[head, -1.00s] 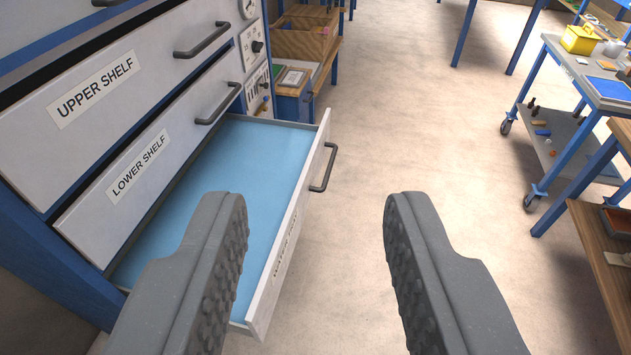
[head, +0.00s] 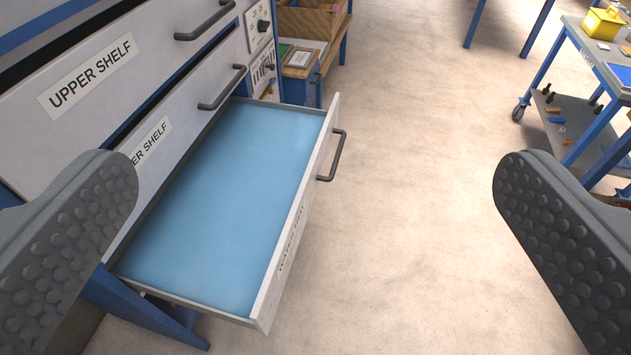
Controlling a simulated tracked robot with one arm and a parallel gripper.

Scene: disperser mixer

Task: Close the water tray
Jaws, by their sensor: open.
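The water tray (head: 291,250) is a drawer at the bottom of the cabinet, pulled out, with a light blue inside. Its pale front panel faces right and carries a label, seen at a steep angle. A dark bar handle (head: 338,156) is on the far part of that panel. My gripper (head: 316,185) is wide open and empty, with one finger at each side of the picture. The left finger overlaps the cabinet and the right finger is over the floor. The tray and its handle show between the fingers, apart from them.
The lower shelf drawer (head: 190,120) and upper shelf drawer (head: 60,130) above the tray are shut. A wheeled cart (head: 592,110) with a yellow box (head: 604,23) stands at the right. The floor (head: 420,230) right of the tray is clear.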

